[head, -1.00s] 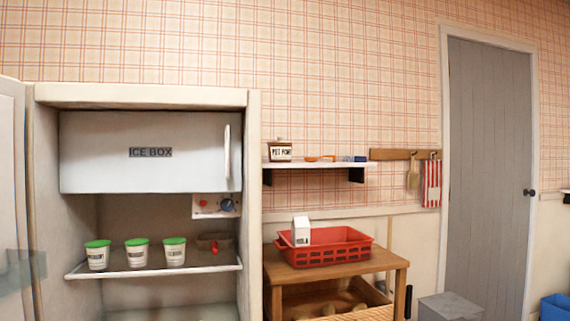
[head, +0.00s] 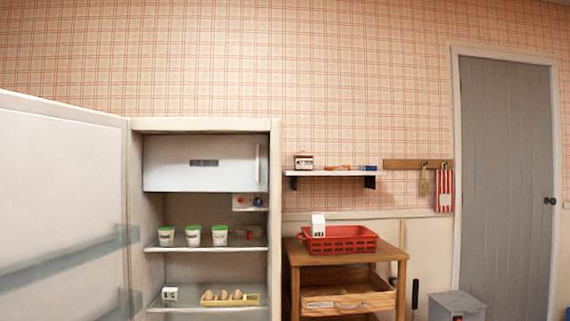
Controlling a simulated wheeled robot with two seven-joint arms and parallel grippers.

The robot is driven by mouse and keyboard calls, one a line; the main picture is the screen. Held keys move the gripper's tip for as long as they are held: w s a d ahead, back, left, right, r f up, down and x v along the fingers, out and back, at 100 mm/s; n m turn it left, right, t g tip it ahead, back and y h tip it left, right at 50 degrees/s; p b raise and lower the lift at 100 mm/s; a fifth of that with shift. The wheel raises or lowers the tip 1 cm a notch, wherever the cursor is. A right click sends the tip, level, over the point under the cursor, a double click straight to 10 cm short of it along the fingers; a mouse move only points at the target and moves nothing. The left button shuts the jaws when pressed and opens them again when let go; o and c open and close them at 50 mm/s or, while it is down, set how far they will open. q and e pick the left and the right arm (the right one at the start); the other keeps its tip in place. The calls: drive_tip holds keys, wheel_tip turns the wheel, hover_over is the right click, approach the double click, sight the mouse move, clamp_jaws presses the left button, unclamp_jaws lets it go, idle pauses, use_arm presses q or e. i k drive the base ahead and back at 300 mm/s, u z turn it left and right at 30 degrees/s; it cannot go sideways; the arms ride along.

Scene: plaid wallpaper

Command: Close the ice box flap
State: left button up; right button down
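The ice box flap (head: 205,164) is a white panel with a dark label and a pale upright handle at its right side. It covers the top compartment of the fridge (head: 275,225) and looks shut in the head view; I cannot tell whether a slight gap is left. The fridge door (head: 60,190) stands wide open to the left. Neither of my grippers shows in this view.
Green-lidded tubs (head: 193,236) stand on the fridge shelf, with an egg tray (head: 230,299) below. A wooden cart (head: 345,264) to the right holds a red basket (head: 341,239). A wall shelf (head: 330,172) hangs above it. A grey bin (head: 456,306) stands near the grey door (head: 505,180).

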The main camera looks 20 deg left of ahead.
sight(216, 163)
drive_tip(key=u, duration=0.1)
drive_tip(key=i, duration=1.15)
drive_tip(key=u, duration=0.6)
